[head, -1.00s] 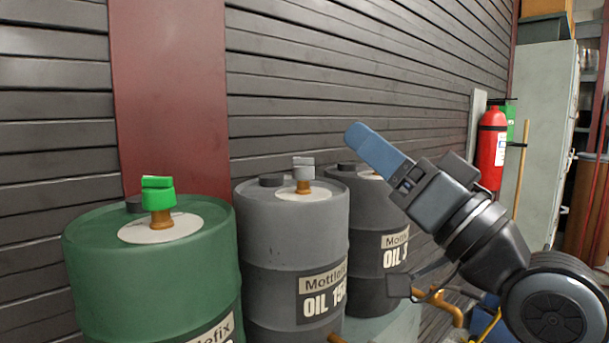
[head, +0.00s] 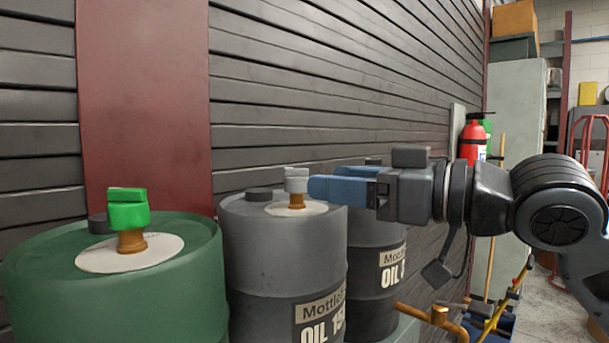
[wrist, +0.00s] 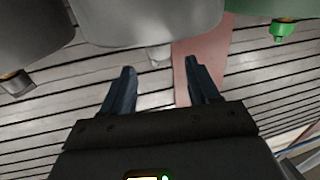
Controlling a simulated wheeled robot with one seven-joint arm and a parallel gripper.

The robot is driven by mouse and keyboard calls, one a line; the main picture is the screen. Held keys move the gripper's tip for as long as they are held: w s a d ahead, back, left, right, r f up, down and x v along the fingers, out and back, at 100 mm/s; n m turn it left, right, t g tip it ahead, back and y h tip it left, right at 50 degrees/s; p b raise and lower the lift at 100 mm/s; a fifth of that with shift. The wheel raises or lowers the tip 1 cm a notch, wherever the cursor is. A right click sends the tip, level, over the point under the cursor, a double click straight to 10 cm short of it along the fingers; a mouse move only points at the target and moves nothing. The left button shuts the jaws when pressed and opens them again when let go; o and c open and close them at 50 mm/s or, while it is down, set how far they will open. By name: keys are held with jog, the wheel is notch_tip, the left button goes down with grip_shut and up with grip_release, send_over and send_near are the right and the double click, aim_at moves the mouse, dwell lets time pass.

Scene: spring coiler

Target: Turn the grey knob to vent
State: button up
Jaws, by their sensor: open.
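The grey knob (head: 296,180) sits on a brass stem on top of the grey oil drum (head: 284,240). In the wrist view the pale grey knob (wrist: 160,56) shows ahead, in line with the gap between my fingers. My gripper (head: 314,187) is level, just right of the knob, with its blue fingers pointing left at it. In the wrist view the two fingers of my gripper (wrist: 160,66) stand wide apart with nothing held between them. Whether the tips reach the knob's sides is hard to tell. I cannot read any vent mark.
A green drum (head: 110,285) with a green knob (head: 128,208) stands at left. A dark drum (head: 375,270) stands behind my gripper at right. The slatted wall (head: 330,90) is close behind the drums. A brass pipe (head: 440,318) is low at right.

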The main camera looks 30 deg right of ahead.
aim_at(305, 177)
jog(key=shift+p+x, duration=0.65)
jog(key=shift+x, duration=2.1)
jog(key=shift+c, duration=0.2)
jog(key=c, duration=1)
